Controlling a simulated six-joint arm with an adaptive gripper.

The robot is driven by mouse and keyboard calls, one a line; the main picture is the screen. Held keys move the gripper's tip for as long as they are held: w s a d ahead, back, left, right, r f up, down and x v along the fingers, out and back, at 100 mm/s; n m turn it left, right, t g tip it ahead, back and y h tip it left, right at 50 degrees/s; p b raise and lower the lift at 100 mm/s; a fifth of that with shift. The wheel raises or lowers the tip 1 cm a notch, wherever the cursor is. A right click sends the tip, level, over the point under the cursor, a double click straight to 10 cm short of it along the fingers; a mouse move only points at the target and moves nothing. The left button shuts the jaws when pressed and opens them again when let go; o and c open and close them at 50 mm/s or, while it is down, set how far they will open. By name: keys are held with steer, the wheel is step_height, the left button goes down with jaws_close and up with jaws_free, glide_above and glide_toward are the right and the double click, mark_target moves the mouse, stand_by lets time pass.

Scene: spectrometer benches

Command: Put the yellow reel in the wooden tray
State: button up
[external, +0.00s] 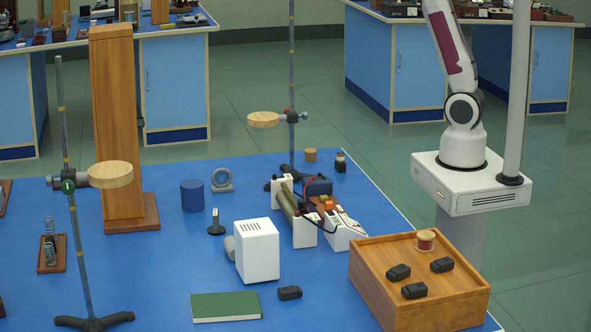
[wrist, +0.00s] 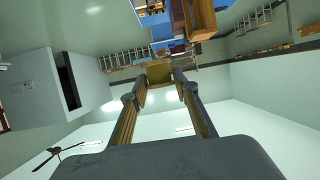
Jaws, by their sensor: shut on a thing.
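My gripper (wrist: 163,80) shows in the wrist view, its two long fingers closed on a small mustard-yellow thing, which looks like the yellow reel (wrist: 162,73). It is held up in the air, away from any surface. The gripper itself is outside the external view, where only my lower arm shows at the upper right. The wooden tray (external: 362,275) stands at the front right corner of the blue bench in the external view. A reel with red winding (external: 426,240) and three black blocks (external: 414,290) are on it.
A white box (external: 257,250), a green book (external: 225,306) and another black block (external: 289,293) lie left of the tray. Behind it is an apparatus with tubes (external: 305,212). Tall stands (external: 67,150) and a wooden column (external: 120,120) rise from the bench.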

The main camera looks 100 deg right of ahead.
steer(key=a+r+n+y, duration=0.1)
steer(key=a+r, duration=0.1)
steer(key=a, duration=0.7)
steer(key=w+a+f+n+g+y, duration=0.2)
steer(key=a+f+n+y, duration=0.2)
steer(key=a+f, duration=1.1)
steer(key=w+a+f+n+g+y, duration=0.35)
steer(key=a+f, duration=0.85)
steer(key=a, duration=0.7)
steer(key=s+a+f+n+g+y, duration=0.1)
steer(key=s+a+f+n, duration=0.1)
steer(key=s+a+f, duration=0.4)
steer(key=s+a+f+n+g+y, duration=0.1)
steer(key=s+a+f, duration=0.5)
steer(key=a, duration=0.7)
steer(key=s+a+f+n+g+y, duration=0.2)
steer(key=s+a+f+n+g, duration=0.1)
steer(key=s+a+f, duration=0.4)
steer(key=a+f, duration=0.3)
steer(key=shift+a, duration=0.25)
steer(key=shift+s, duration=0.1)
steer(key=shift+f, duration=0.2)
steer(key=shift+f, duration=3)
